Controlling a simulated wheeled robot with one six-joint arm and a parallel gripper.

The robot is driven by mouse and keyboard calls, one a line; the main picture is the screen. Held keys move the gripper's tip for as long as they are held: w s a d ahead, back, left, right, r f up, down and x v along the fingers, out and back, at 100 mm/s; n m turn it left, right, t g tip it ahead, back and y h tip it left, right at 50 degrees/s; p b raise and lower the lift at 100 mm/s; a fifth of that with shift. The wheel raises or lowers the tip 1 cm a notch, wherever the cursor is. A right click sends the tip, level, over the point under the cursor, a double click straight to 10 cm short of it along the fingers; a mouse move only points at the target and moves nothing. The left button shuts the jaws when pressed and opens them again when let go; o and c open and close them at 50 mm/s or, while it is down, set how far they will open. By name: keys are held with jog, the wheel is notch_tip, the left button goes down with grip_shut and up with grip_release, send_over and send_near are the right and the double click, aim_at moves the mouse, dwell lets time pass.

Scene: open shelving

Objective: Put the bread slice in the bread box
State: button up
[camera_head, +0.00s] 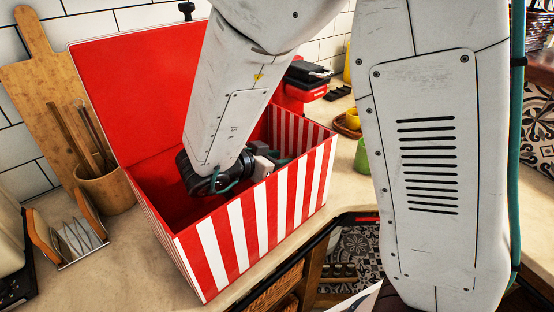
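The bread box (252,228) is a large box with red and white vertical stripes and a red inside. It stands on the counter with its red lid (128,85) raised at the back. My arm reaches down into the open box from above. The wrist is at the box's opening, and my gripper's fingers are hidden by the arm and the box's front wall, so I cannot tell whether they are open or shut. No loose bread slice shows inside the part of the box I can see. A rack (72,240) holding what look like slices stands left of the box.
A utensil pot (105,190) and a wooden cutting board (38,85) stand left of the box. A red appliance with a black top (305,75) and a green cup (362,157) are to the right. The counter's front edge runs close to the box.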

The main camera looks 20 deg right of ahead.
jog(key=v, duration=0.8)
jog(key=shift+d+r, duration=0.15)
jog(key=shift+r, duration=0.2)
dwell(0.8)
